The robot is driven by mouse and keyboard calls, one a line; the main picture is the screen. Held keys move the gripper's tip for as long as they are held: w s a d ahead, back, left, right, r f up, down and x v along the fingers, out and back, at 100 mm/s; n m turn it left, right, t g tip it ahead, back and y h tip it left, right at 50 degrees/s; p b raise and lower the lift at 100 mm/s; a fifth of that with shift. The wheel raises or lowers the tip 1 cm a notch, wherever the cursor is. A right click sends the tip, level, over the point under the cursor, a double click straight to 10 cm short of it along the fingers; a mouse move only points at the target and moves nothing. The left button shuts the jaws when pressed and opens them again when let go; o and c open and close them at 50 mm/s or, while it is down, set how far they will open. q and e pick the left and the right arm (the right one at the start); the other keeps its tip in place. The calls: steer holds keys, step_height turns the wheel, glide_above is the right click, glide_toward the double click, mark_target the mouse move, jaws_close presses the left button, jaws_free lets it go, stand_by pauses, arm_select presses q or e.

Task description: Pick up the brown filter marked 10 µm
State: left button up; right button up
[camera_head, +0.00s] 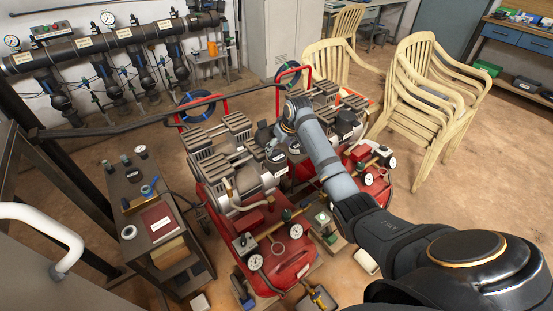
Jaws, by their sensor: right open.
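I cannot make out a brown filter marked 10 µm in the head view; any markings that small are unreadable here. My right arm comes in from the lower right and bends down over the red compressors. My right gripper (274,152) is small, dark and partly lost against the machinery behind it. It is open, with nothing visible held in it. My left gripper is not in view.
Red compressors (287,262) fill the middle. A dark cart (186,278) at left carries a red book (157,222), a tape roll (129,232) and small fittings. A labelled pipe manifold (90,43) is at the back left.

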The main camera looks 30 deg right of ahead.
mark_target(277, 152)
steer(key=x, duration=0.3)
steer(key=shift+a+f, duration=0.1)
steer(key=shift+f, duration=0.2)
steer(key=c, duration=1.3)
